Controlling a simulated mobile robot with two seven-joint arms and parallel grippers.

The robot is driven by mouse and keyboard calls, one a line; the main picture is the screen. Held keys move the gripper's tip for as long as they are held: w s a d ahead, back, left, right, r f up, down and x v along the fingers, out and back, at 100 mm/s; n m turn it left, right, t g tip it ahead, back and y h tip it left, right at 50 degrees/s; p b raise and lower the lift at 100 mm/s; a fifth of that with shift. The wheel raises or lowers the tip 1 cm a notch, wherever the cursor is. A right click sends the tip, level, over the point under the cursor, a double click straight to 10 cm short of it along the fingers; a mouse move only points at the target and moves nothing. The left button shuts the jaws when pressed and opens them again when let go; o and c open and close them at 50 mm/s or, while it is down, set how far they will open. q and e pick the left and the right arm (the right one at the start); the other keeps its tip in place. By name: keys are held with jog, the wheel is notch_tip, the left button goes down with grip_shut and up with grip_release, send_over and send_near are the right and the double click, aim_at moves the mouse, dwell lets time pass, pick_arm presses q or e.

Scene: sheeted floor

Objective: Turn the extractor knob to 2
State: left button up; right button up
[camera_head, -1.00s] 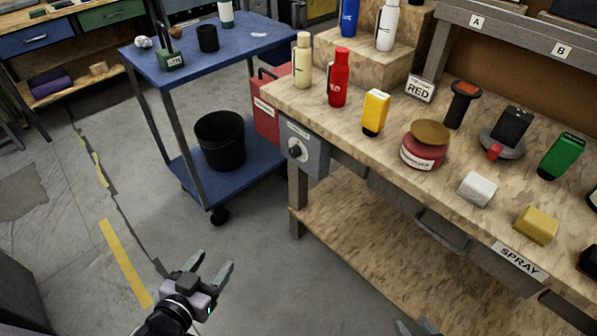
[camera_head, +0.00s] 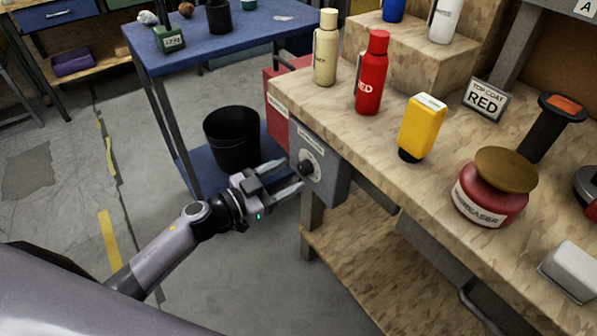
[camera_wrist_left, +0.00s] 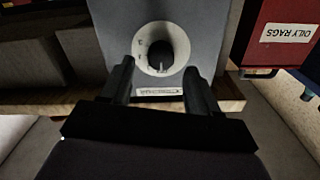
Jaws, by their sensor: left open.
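The extractor knob (camera_head: 306,168) is a black knob on a pale round dial, on a grey box (camera_head: 335,180) fixed to the left end of the workbench. In the left wrist view the knob (camera_wrist_left: 160,56) sits between and beyond my two fingers, with a light mark on it. The dial's markings are too small to read. My left gripper (camera_head: 283,178) is open, its fingertips close in front of the dial. In the left wrist view the open fingers (camera_wrist_left: 160,85) are on either side of the knob; I cannot tell whether they touch it. My right gripper is not in view.
A red box (camera_head: 280,105), labelled OILY RAGS in the wrist view, stands beside the grey box. A blue cart (camera_head: 110,50) with a black bin (camera_head: 233,140) is to the left. The workbench (camera_head: 390,160) holds bottles and a red tin (camera_head: 490,190).

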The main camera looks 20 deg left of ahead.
aim_at(301, 170)
pick_arm(q)
jog(key=x, duration=0.3)
jog(key=shift+w+d, duration=0.15)
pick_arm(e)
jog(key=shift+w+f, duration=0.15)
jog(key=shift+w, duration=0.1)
pick_arm(q)
jog(key=c, duration=1)
jog(key=shift+c, duration=0.2)
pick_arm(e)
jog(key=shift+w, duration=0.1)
